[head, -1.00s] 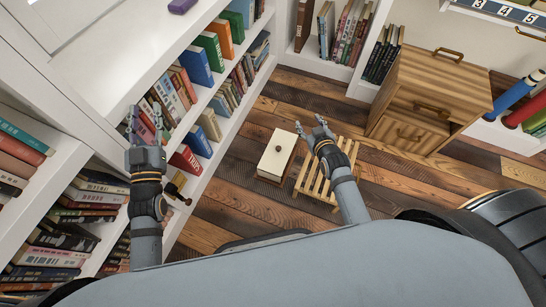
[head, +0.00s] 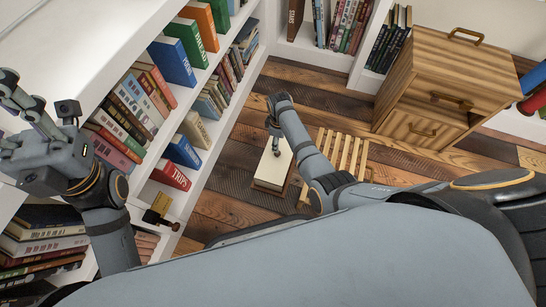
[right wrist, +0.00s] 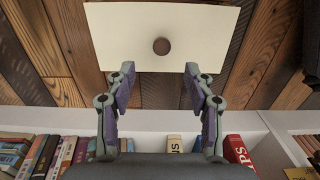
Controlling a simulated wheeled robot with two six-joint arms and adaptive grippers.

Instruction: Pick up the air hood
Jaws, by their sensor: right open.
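The air hood, as I take it, is the cream box-like cover (head: 271,170) with a small dark knob, low over the plank floor, with a brown base edge under it. In the right wrist view its flat cream top (right wrist: 205,30) fills the upper middle, the round knob near its centre. My right gripper (head: 276,148) is above its far end and partly hides it. In the right wrist view that gripper (right wrist: 159,73) is open, its fingers apart and empty, pointing towards the knob. My left gripper (head: 24,100) is open and empty by the bookshelf at the left.
A slatted wooden stand (head: 345,152) is close to the right of the hood, partly behind my right arm. A white bookshelf (head: 215,125) full of books runs along the left. A wooden drawer cabinet (head: 435,80) stands at the back right. Plank floor (head: 300,85) is clear beyond the hood.

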